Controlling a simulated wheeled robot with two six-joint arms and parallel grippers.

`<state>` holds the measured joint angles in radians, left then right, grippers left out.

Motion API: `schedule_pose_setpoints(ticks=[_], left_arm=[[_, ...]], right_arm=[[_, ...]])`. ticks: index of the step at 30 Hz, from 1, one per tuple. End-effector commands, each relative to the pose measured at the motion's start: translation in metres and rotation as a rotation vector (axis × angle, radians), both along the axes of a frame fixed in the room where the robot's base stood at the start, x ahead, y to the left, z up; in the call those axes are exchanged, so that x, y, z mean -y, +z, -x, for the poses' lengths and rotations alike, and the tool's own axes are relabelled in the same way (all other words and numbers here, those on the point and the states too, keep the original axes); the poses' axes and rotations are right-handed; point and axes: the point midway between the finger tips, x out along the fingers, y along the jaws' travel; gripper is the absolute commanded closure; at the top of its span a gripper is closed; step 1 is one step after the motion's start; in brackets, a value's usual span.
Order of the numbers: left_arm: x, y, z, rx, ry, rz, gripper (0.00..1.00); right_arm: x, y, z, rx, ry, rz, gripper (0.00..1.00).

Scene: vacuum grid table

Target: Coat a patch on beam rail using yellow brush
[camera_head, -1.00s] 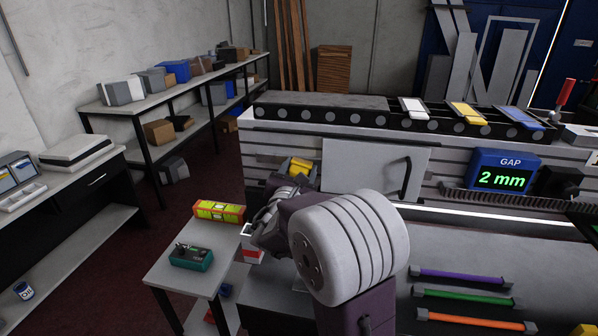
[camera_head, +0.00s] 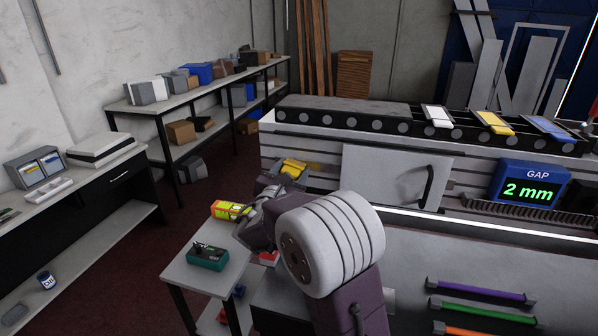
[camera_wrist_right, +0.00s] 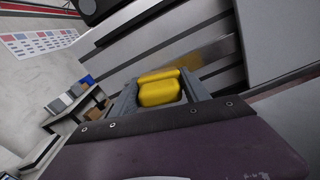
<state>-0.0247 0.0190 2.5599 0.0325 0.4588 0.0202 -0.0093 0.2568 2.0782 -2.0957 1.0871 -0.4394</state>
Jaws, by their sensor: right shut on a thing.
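My right gripper (camera_head: 285,174) is shut on a yellow block-like piece, which I take to be the yellow brush (camera_head: 294,167). It also shows between the fingers in the right wrist view (camera_wrist_right: 160,90). The brush is held close to the ribbed grey side of the machine, the beam rail (camera_head: 316,146). A faint yellow-brown patch (camera_wrist_right: 206,52) shows on the grey rail beyond the brush in the right wrist view. The brush tip is hidden, so I cannot tell whether it touches. My left gripper is not in view.
A small table with a green box (camera_head: 208,257) and a yellow-red box (camera_head: 229,210) stands left of my arm. A grey door panel (camera_head: 395,178) with a black handle is to the right. Purple, green and orange bars (camera_head: 480,290) lie at lower right.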

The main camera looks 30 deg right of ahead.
Motion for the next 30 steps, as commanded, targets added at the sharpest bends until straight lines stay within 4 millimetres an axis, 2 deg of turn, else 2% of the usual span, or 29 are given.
schedule_pose_setpoints(ticks=[4,15,23,30], left_arm=[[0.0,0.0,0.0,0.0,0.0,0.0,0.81],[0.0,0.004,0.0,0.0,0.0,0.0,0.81],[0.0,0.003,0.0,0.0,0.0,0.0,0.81],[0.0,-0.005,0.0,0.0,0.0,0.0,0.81]], right_arm=[[-0.002,0.0,-0.003,0.0,0.0,0.0,0.79],[-0.021,0.0,-0.028,0.0,0.0,0.0,0.79],[-0.022,0.0,-0.028,0.001,0.0,0.001,0.79],[-0.041,-0.001,-0.012,0.001,0.003,0.001,0.79]])
